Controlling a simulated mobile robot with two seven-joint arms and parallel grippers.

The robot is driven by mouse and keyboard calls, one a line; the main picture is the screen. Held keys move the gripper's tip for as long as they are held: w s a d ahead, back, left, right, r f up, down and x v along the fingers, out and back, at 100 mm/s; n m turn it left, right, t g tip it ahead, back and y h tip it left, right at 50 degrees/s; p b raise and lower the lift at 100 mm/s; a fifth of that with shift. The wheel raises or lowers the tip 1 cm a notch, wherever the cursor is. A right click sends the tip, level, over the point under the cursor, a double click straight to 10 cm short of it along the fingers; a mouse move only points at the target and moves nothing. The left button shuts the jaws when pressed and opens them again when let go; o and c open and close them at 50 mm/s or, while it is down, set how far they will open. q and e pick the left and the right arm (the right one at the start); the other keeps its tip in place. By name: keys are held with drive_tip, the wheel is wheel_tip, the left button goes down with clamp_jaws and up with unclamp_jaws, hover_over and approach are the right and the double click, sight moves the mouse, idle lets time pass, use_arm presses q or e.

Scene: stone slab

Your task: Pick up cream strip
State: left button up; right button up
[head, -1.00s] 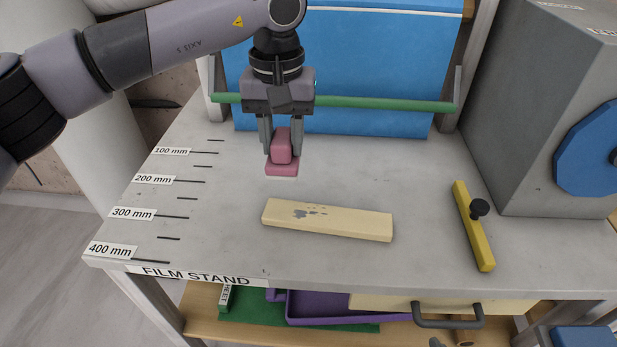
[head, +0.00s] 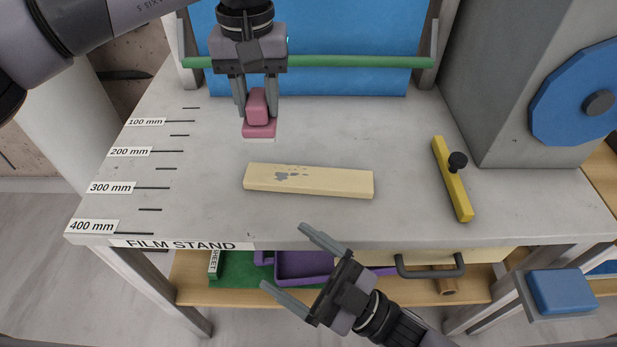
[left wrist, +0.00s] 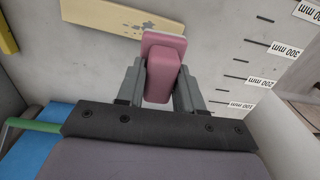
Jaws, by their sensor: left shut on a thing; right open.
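The cream strip (head: 310,181) lies flat on the grey slab, with grey worn patches on its left half; part of it also shows at the top of the left wrist view (left wrist: 120,17). My left gripper (head: 257,108) is shut on a pink block with a wider pink base (head: 259,129), behind the strip and apart from it. The pink block also shows between the fingers in the left wrist view (left wrist: 162,75). I cannot tell whether its base touches the slab. My right gripper (head: 290,262) is open and empty, in front of the slab's front edge.
A yellow bar with a black knob (head: 452,180) lies right of the strip. A green rod (head: 320,62) crosses before a blue sheet (head: 330,25) at the back. A grey machine (head: 500,90) stands at the right. A purple tray (head: 300,268) is below the slab.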

wheel_tip(320, 180, up, 9)
drive_tip(key=a+n+g+y, duration=0.35)
drive_tip(key=n+g, duration=0.35)
drive_tip(key=n, duration=0.6)
drive_tip(key=n+g+h, duration=0.3)
drive_tip(key=n+h, duration=1.7)
drive_tip(key=n, duration=0.4)
approach(348, 184)
drive_tip(key=x, duration=0.5)
drive_tip(key=w+x, duration=0.1)
drive_tip(key=x, duration=0.2)
drive_tip(key=shift+d+f, duration=0.15)
drive_tip(key=shift+f, duration=0.1)
drive_tip(key=c, duration=1.4)
drive_tip(key=shift+o, duration=0.2)
drive_tip(key=shift+s+r, duration=0.1)
drive_tip(key=shift+r, duration=0.85)
drive_tip(key=shift+s+r, duration=0.15)
drive_tip(key=shift+r, duration=0.75)
drive_tip(key=s, duration=1.7)
drive_tip(key=shift+w+f, duration=0.45)
drive_tip(key=shift+w, duration=2.25)
drive_tip(key=shift+w+f, duration=0.45)
drive_tip(key=shift+w, duration=2.25)
drive_tip(key=shift+w+f, duration=0.45)
drive_tip(key=shift+w, duration=2.4)
